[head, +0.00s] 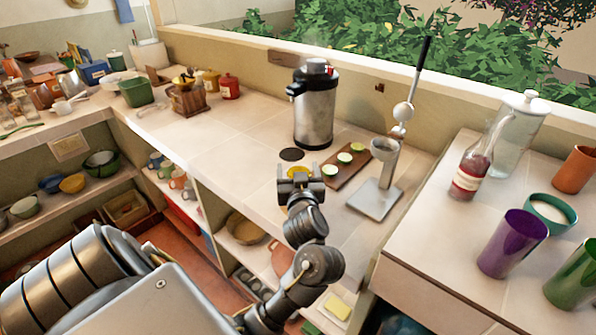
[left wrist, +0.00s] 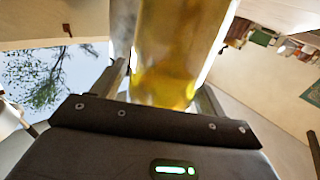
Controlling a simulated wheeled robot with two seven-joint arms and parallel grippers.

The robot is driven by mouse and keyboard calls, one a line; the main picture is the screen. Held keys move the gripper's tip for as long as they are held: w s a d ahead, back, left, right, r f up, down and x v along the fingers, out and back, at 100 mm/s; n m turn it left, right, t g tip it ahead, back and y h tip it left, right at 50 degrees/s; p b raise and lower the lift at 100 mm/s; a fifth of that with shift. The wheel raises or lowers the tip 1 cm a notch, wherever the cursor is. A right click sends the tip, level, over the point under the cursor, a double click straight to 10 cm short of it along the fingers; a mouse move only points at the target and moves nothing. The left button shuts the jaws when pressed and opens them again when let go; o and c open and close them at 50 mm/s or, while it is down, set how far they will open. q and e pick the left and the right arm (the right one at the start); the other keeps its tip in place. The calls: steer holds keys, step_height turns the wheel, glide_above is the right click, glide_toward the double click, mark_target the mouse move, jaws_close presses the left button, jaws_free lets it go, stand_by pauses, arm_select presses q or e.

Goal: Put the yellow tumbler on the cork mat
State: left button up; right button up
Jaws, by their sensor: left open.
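The yellow tumbler (left wrist: 170,55) is see-through and fills the space between my left gripper's fingers in the left wrist view. In the head view only a small yellow part of it (head: 297,169) shows, and the gripper hides the rest. My left gripper (head: 301,172) is open around the tumbler, at the front part of the counter. A dark, flat round disc (head: 291,154) lies just behind it; I cannot tell whether this is the cork mat. No other clear cork mat shows. My right gripper is not in view.
A steel flask (head: 315,105) stands behind the disc. A wooden board (head: 340,178) with lime halves and a metal press (head: 378,195) stand to the right. The counter left of the gripper is clear (head: 215,150). A purple tumbler (head: 512,243) stands at the right.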

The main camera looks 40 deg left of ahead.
arm_select(q)
steer(key=v, duration=0.7)
steer(key=shift+s+d+r, duration=0.15)
steer(key=shift+d+r, duration=0.05)
steer(key=shift+d, duration=0.05)
